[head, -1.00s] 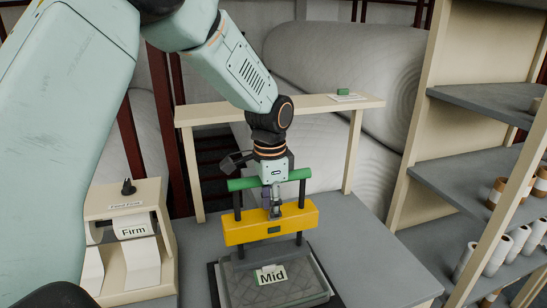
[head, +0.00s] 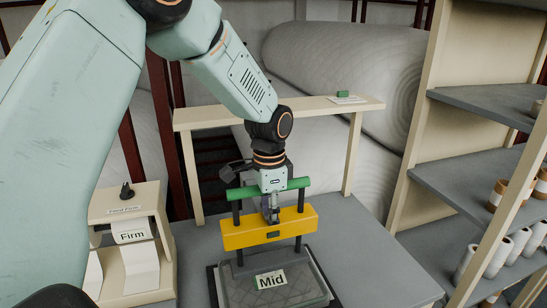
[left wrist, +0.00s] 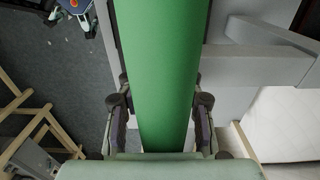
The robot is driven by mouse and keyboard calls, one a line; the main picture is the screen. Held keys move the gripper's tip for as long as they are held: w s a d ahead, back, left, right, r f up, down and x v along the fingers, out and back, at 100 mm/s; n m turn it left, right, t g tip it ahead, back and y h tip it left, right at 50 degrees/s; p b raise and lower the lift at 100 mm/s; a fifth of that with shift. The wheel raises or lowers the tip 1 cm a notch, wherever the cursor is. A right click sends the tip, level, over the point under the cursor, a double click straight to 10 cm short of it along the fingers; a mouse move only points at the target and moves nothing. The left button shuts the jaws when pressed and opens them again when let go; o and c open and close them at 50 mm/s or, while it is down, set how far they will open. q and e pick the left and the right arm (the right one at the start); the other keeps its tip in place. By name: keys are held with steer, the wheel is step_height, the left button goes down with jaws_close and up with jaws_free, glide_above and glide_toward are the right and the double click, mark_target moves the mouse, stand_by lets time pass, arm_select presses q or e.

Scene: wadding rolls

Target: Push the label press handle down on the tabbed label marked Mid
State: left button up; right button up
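The label press has a green bar handle (head: 297,183) on two dark posts above a yellow crossbar (head: 240,234). Below it, a white label marked Mid (head: 271,280) lies on a grey quilted pad (head: 305,288). My left gripper (head: 270,207) is at the middle of the handle, with its fingers reaching down past it. In the left wrist view the green handle (left wrist: 160,75) runs between the two fingers, which close in on its sides; contact is hard to tell exactly. My right gripper is not in view.
A label dispenser marked Firm (head: 132,232) stands at the left of the grey table (head: 385,265). A beige shelf (head: 215,114) spans behind the press. A tall rack (head: 470,180) with rolls stands at the right. The table right of the press is clear.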

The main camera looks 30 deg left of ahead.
arm_select(q)
steer(key=shift+r+p, duration=1.95)
steer(key=shift+r, duration=0.3)
steer(key=shift+w+a+r+p, duration=0.15)
steer(key=shift+r+p, duration=0.4)
steer(key=shift+r, duration=6)
steer(key=shift+a, duration=0.1)
step_height(320, 180, up, 6)
steer(key=shift+f, duration=0.1)
